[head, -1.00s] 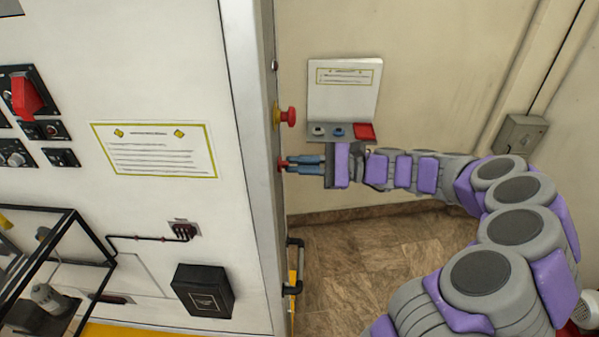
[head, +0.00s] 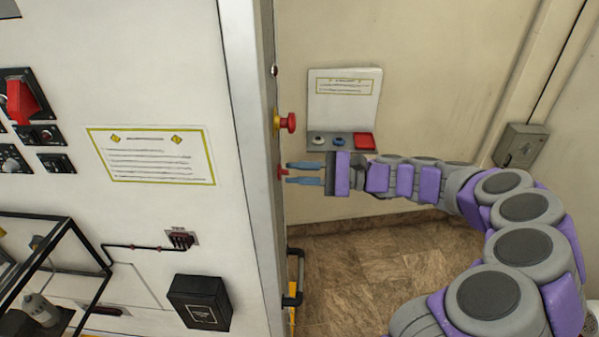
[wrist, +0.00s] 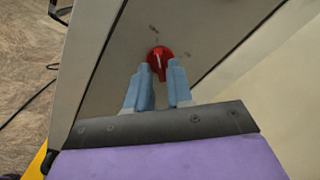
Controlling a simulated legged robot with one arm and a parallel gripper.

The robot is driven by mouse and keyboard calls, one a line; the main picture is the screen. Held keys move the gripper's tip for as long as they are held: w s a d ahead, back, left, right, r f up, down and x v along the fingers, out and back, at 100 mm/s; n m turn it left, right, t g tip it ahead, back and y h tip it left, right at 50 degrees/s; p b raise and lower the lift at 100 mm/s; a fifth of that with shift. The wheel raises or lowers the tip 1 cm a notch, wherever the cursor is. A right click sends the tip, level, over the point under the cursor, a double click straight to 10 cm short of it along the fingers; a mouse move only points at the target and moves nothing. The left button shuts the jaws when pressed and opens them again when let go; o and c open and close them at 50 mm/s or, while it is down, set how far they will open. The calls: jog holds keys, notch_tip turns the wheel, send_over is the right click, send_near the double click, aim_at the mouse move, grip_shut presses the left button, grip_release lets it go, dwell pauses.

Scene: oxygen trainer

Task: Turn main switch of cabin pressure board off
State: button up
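A red rotary switch (head: 283,172) sits on the narrow side face of the white cabinet. The wrist view shows it as a round red knob (wrist: 160,56) with a pale line on its handle. My gripper (head: 290,173) is just right of the switch in the head view, pointing at it. Its two blue fingers are apart, with a clear gap between them. In the wrist view the tips of my gripper (wrist: 160,68) lie on either side of the knob's lower part. I cannot tell whether they touch it. Nothing is held.
A red push button with a yellow base (head: 286,122) is on the same face above the switch. A wall panel (head: 343,100) with small buttons hangs behind my gripper. Floor at right is clear.

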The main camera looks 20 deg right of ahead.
jog(key=shift+o, duration=1.1)
jog(key=shift+r, duration=0.1)
jog(key=shift+d, duration=0.15)
jog(key=v, duration=1.7)
jog(key=shift+d, duration=0.2)
jog(key=shift+a, duration=0.1)
